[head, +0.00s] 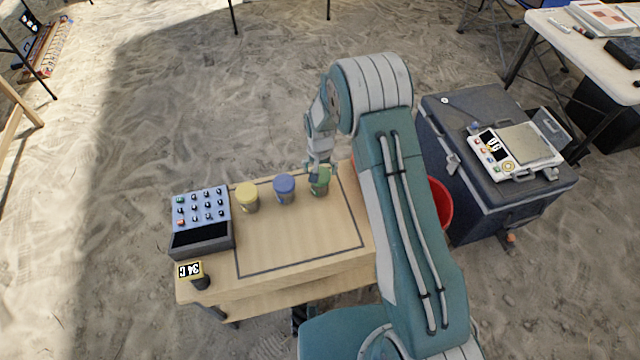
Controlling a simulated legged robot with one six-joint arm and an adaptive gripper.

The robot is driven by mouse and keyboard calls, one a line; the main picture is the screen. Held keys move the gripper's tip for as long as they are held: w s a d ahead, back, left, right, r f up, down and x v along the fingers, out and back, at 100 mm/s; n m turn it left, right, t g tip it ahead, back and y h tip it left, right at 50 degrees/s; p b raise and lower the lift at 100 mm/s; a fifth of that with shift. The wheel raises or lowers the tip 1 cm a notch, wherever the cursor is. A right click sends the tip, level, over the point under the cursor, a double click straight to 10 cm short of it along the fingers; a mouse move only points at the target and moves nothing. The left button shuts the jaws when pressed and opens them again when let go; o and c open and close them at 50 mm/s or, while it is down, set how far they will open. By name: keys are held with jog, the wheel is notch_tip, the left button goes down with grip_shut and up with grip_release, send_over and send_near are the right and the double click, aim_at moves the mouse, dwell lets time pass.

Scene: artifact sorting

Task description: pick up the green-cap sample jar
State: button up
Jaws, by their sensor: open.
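The green-cap sample jar (319,187) stands upright on the wooden table (300,245), at the back right inside a dark outlined rectangle. My gripper (319,172) is open and points down right at the top of this jar. Its fingers overlap the green cap in the picture and hide part of it. I cannot tell whether the fingers touch the jar. A blue-cap jar (284,189) stands just left of it, and a yellow-cap jar (247,197) stands further left.
A red bucket (440,203) is partly hidden behind my arm. A scale (515,150) rests on a dark case (500,205) at right. The table's front middle is clear.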

jog(key=shift+f, duration=1.45)
jog(key=c, duration=1)
jog(key=shift+r, duration=0.15)
